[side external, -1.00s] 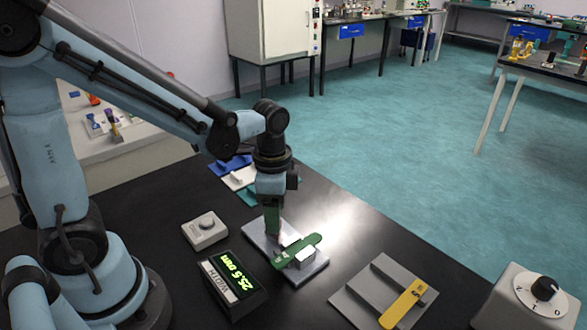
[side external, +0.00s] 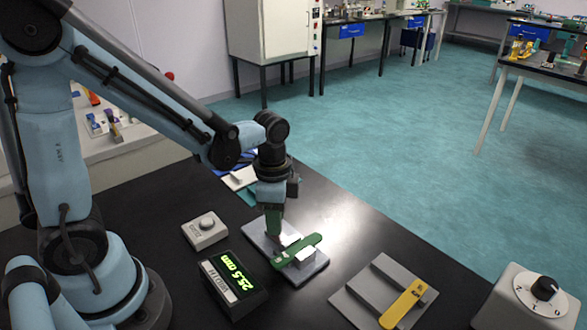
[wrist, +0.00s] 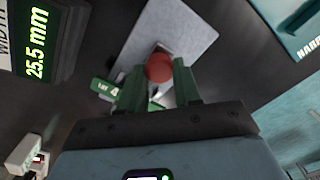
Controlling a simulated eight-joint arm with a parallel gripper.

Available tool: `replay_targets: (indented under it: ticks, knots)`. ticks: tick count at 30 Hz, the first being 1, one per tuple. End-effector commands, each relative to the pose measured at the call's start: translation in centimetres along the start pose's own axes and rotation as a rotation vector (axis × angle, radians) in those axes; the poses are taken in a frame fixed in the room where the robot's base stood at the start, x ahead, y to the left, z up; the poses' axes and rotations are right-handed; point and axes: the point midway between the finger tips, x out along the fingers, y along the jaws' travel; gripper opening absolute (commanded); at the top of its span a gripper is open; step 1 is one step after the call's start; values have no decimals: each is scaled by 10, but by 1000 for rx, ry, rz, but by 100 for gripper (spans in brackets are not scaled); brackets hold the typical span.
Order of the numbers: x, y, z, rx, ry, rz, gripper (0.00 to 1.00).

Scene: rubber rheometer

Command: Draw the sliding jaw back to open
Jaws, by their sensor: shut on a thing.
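The gauge's grey base plate (side external: 316,272) lies on the black bench, and it also shows in the wrist view (wrist: 190,30). A green strip (side external: 305,247) marked "Lot" lies across it by a pale block (side external: 305,257). My gripper (side external: 274,232) points down at the plate's far-left part. In the wrist view my gripper's green fingers (wrist: 160,72) are shut on a red knob (wrist: 159,66), which looks like the sliding jaw's handle. The jaw itself is mostly hidden by the fingers. The width display (side external: 236,284) reads 25.5 mm.
A grey button box (side external: 204,231) stands left of the plate. A grey tray with a yellow strip (side external: 404,303) lies to the right, near a dial box (side external: 535,298). Coloured trays (side external: 238,178) lie behind my gripper. The bench right of the plate is partly clear.

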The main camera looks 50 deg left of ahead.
Motion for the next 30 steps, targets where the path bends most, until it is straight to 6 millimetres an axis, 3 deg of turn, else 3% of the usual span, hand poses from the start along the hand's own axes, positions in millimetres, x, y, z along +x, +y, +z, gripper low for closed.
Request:
replay_targets:
  ticks: [6,15,23,24,28,30]
  knots:
    - [0,-2,2,-2,0,0,0]
    - [0,-23,22,-3,-2,-1,0]
    - [0,-24,24,-3,-5,-4,0]
    - [0,-24,24,-4,-5,-4,36]
    - [0,-24,24,-3,-4,-3,56]
    - [0,-24,23,-2,-3,-2,58]
